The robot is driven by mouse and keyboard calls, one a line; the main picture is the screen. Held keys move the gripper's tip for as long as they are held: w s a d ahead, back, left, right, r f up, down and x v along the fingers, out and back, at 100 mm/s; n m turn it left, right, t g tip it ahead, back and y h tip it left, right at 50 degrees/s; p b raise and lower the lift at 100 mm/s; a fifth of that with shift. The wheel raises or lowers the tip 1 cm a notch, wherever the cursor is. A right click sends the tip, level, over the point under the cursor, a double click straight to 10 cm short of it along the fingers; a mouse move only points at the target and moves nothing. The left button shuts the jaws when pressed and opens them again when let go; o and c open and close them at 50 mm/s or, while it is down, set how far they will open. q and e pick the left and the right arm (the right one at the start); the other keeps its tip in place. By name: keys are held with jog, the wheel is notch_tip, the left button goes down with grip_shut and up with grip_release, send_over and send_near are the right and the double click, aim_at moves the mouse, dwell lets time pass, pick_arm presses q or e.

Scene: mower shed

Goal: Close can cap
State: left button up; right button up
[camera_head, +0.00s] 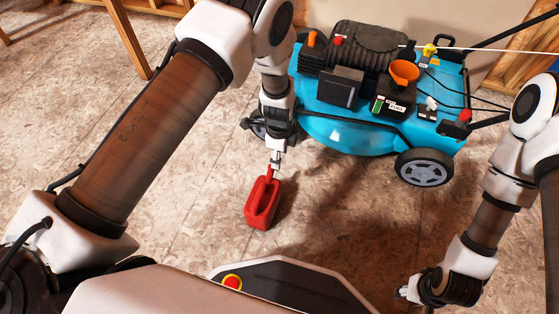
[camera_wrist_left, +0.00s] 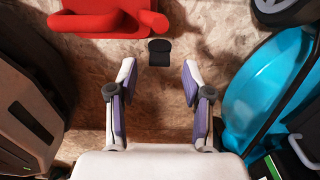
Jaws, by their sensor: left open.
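The red can (camera_head: 262,203) stands on the floor in front of the mower. In the left wrist view the red can (camera_wrist_left: 105,18) is at the top left, partly cut off. A small black piece, apparently the can's cap (camera_wrist_left: 159,52), shows just beyond my left fingertips, in line with the gap between them. I cannot tell how it joins the can. My left gripper (camera_wrist_left: 159,78) is open and empty. In the head view my left gripper (camera_head: 275,160) points down at the top of the can. My right gripper (camera_head: 404,292) is low at the right, far from the can; its fingers are unclear.
A blue lawn mower (camera_head: 350,130) stands behind and right of the can, with an orange funnel (camera_head: 404,72) on it. Its front wheel (camera_head: 425,168) is nearest me. In the left wrist view the mower is close on the right. The floor left of the can is clear.

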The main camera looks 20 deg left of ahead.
pick_arm(q)
notch_tip(320, 180, down, 2)
jog(key=shift+f+b, duration=0.15)
jog(key=shift+b, duration=0.15)
pick_arm(e)
jog(key=shift+f, duration=0.6)
pick_arm(q)
grip_shut()
pick_arm(e)
jog(key=shift+r, duration=0.1)
